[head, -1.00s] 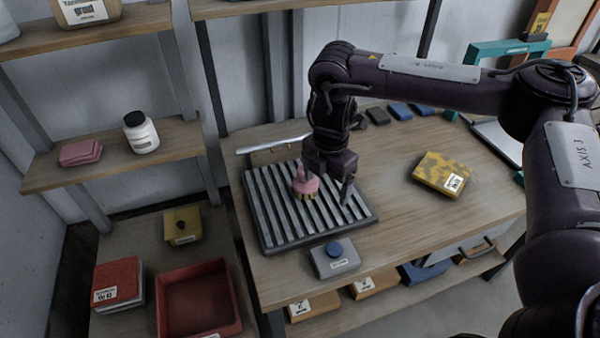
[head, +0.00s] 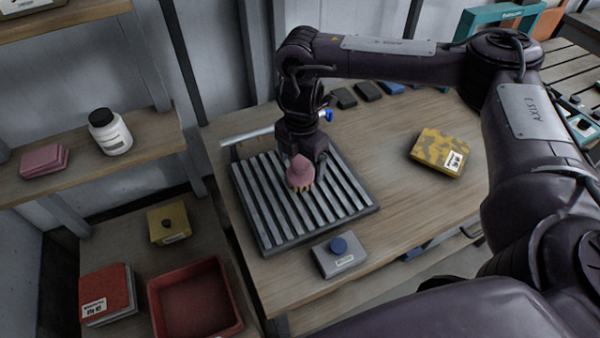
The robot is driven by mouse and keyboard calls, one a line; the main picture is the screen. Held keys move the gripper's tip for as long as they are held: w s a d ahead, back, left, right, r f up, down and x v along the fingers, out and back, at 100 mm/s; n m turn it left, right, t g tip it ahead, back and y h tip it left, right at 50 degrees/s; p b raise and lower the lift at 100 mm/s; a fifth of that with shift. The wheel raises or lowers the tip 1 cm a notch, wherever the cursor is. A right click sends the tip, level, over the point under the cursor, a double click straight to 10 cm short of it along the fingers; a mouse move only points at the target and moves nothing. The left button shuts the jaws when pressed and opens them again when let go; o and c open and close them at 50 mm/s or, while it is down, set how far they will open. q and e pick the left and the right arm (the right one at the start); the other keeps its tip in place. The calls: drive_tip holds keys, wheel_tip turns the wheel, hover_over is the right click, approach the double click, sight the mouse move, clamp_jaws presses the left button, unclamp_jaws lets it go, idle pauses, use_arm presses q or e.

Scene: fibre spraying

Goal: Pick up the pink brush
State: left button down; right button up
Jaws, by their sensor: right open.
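The pink brush (head: 300,176) stands on the dark slatted rack (head: 262,208) on the wooden table, with its yellowish bristles down. My right gripper (head: 306,168) points down right at the brush, its fingers beside and behind the brush's upper part. The jaws are open, and part of them is hidden by the brush and the gripper body. I cannot tell whether a finger touches the brush. My left gripper is not in view.
A grey box with a blue knob (head: 339,257) sits in front of the rack. A yellow patterned box (head: 437,153) lies to the right. A metal bar (head: 255,135) runs behind the rack. A red tray (head: 195,305) is lower left. The table's right middle is clear.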

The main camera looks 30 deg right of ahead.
sight(300, 170)
drive_tip(key=shift+a+f, duration=0.2)
drive_tip(key=shift+f, duration=1.35)
drive_tip(key=c, duration=1.1)
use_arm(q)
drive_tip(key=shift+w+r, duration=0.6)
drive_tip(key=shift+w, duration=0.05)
use_arm(e)
drive_tip(key=shift+r, duration=0.15)
